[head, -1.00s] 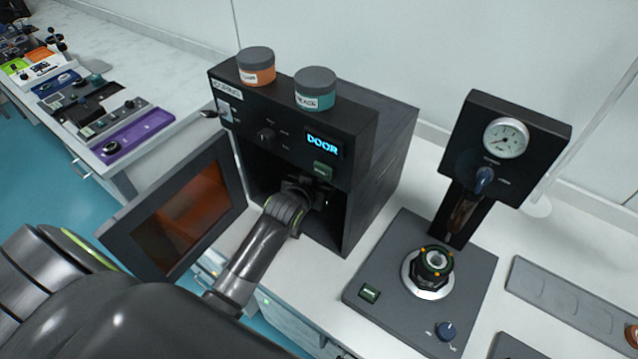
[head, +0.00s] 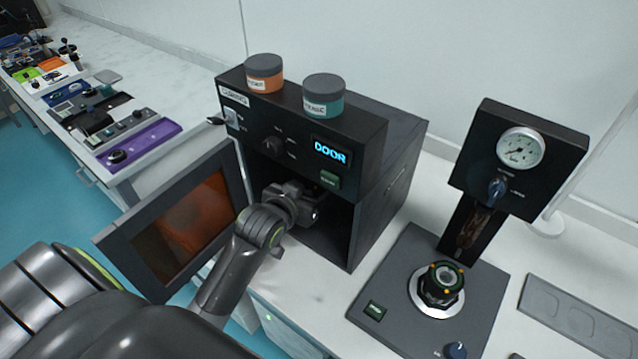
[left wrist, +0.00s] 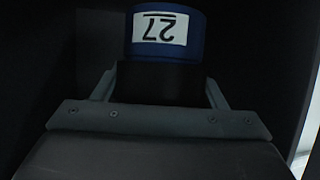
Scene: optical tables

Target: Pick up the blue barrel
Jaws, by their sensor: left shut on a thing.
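In the left wrist view the blue barrel (left wrist: 195,45) has a white label reading 27, upside down, above a black lower part. My left gripper (left wrist: 160,85) is shut on it, with a finger at each side of the black part. In the head view my left gripper (head: 297,200) is at the open mouth of the black oven-like box (head: 385,185). The barrel is hidden there. My right gripper is not in view.
The box's door (head: 180,225) stands open to the left, close to my left arm. Its display (head: 329,152) reads DOOR. An orange jar (head: 264,74) and a teal jar (head: 323,96) stand on top. A gauge press (head: 420,300) stands at the right.

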